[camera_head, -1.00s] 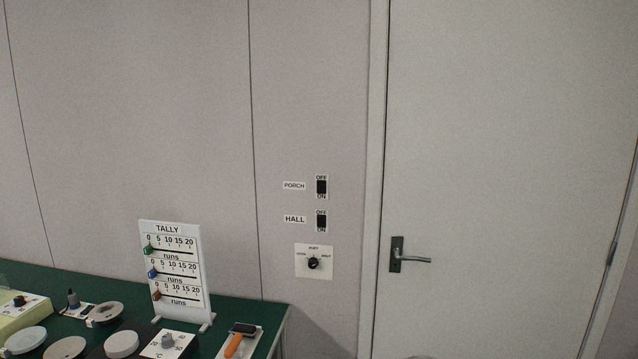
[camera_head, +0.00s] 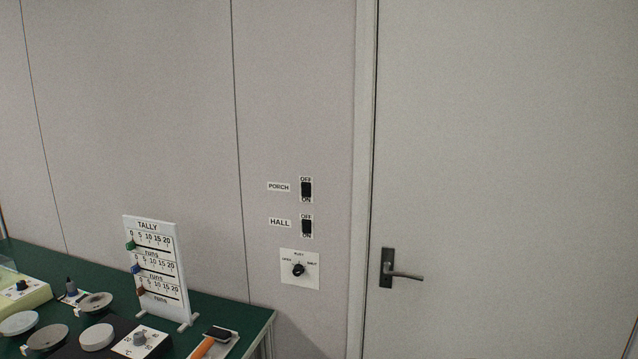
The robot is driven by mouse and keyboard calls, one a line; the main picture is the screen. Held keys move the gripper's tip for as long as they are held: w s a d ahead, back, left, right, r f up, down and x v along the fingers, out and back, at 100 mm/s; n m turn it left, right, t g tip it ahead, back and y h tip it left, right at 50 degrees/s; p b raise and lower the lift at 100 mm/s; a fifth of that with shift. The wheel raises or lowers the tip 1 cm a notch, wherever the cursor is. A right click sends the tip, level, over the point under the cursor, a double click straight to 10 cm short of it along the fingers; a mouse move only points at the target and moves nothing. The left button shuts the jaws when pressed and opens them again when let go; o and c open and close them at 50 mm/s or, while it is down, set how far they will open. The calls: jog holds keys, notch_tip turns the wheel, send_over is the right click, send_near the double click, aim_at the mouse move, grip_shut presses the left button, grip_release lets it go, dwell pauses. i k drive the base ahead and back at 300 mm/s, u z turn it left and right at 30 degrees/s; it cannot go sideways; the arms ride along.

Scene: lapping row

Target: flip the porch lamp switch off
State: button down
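The porch switch (camera_head: 306,189) is a small black rocker on a white plate on the wall, left of the door. OFF is printed above it and ON below it. Its PORCH label (camera_head: 279,187) is to its left. The hall switch (camera_head: 306,227), of the same kind, is directly below, with a HALL label (camera_head: 280,222). The rockers are too small and dark to tell which way each is tipped. My gripper is not in view.
A white plate with a black knob (camera_head: 299,270) is below the switches. The grey door (camera_head: 500,180) has a lever handle (camera_head: 403,275). A green bench (camera_head: 235,308) at lower left carries a TALLY board (camera_head: 156,268), discs and a knob box. The wall around the switches is clear.

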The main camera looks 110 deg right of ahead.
aim_at(306, 190)
jog(key=z, duration=0.05)
jog(key=k, duration=1.15)
jog(key=z, duration=2)
jog(key=i, duration=1)
jog(key=z, duration=0.1)
